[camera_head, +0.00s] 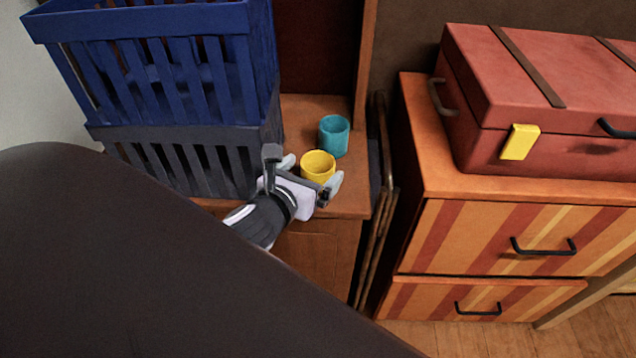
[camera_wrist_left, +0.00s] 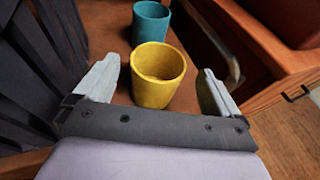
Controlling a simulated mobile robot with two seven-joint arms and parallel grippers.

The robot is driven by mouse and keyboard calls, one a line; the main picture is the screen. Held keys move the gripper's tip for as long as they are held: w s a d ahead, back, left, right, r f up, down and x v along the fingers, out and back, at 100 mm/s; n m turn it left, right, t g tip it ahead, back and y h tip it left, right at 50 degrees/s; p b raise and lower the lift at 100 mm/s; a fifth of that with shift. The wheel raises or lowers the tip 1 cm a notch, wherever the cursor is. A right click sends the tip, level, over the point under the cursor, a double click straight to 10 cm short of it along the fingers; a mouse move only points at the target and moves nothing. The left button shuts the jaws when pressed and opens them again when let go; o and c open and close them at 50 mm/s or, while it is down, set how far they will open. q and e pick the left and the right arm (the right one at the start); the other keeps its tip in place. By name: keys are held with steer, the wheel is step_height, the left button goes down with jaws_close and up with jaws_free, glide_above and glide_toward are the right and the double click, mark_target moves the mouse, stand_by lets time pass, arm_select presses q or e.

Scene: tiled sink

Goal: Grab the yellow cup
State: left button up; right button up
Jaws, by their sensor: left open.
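The yellow cup (camera_head: 318,166) stands upright on the wooden cabinet top, near its front edge. My left gripper (camera_head: 312,172) is open at the cup, with one finger on each side of it. In the left wrist view the yellow cup (camera_wrist_left: 158,75) sits between the two spread fingers of my left gripper (camera_wrist_left: 157,88), with a gap visible on both sides. The gripper's palm is in front of the cup and hides part of the cabinet edge. My right gripper is not in view.
A teal cup (camera_head: 334,135) stands just behind the yellow cup. Stacked blue (camera_head: 165,60) and dark grey crates (camera_head: 190,155) stand close on the left. To the right, past a narrow gap with folded frames (camera_head: 378,220), a striped drawer cabinet (camera_head: 500,240) bears a red suitcase (camera_head: 560,100).

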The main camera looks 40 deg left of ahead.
mark_target(324, 157)
arm_select(q)
steer(key=shift+b+x, duration=0.4)
steer(key=shift+x, duration=2.45)
steer(key=shift+a+r, duration=0.1)
steer(key=c, duration=1.3)
steer(key=shift+r, duration=0.1)
steer(key=shift+c, duration=0.2)
